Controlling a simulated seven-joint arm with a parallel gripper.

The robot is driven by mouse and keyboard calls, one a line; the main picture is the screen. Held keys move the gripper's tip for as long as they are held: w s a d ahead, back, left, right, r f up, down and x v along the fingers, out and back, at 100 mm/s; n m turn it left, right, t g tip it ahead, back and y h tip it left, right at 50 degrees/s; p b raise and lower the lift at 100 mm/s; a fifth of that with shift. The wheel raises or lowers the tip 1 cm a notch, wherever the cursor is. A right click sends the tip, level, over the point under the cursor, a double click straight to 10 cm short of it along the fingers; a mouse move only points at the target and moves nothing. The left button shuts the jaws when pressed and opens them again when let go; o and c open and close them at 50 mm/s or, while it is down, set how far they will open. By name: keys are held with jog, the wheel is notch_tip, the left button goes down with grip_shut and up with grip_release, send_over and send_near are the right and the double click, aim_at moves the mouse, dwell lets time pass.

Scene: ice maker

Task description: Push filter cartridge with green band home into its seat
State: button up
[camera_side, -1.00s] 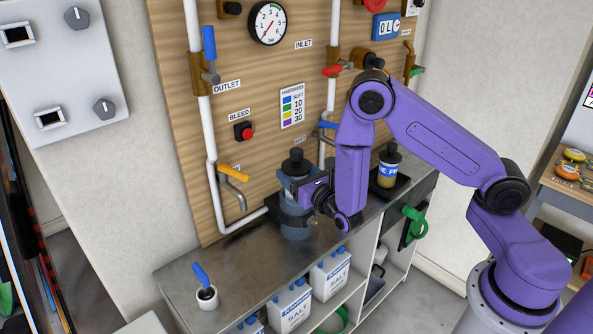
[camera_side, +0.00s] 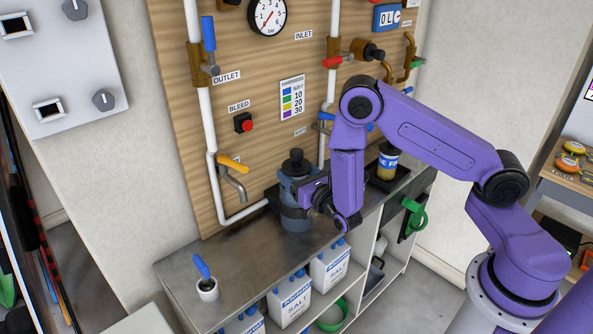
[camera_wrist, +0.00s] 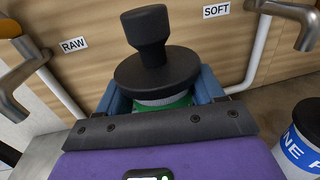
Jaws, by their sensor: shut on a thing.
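The filter cartridge with the green band has a black cap and knob (camera_side: 296,164). In the wrist view its black cap (camera_wrist: 155,70) stands upright, with a strip of green band (camera_wrist: 165,105) showing just under it. My gripper (camera_wrist: 163,94) is shut on the cartridge, with a blue-grey finger on each side below the cap. In the side view my gripper (camera_side: 297,192) holds it over the counter at the wood panel. A grey-blue cylindrical body (camera_side: 297,217) shows below the fingers. The seat and the cartridge's lower end are hidden, so I cannot tell how deep it sits.
A second cartridge with a blue-and-white label (camera_side: 387,163) stands in a black tray to the right. Metal taps (camera_side: 232,185) and white pipes flank the cartridge. The counter between (camera_side: 235,250) is clear.

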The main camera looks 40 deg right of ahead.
jog(key=shift+f, duration=1.2)
jog(key=o, duration=1.3)
jog(key=shift+c, duration=0.2)
jog(key=shift+o, duration=0.4)
jog(key=shift+d+f, duration=0.1)
jog(key=shift+s, duration=0.1)
jog(key=s+a, duration=0.3)
jog(key=s, duration=1.4)
jog(key=shift+r, duration=0.2)
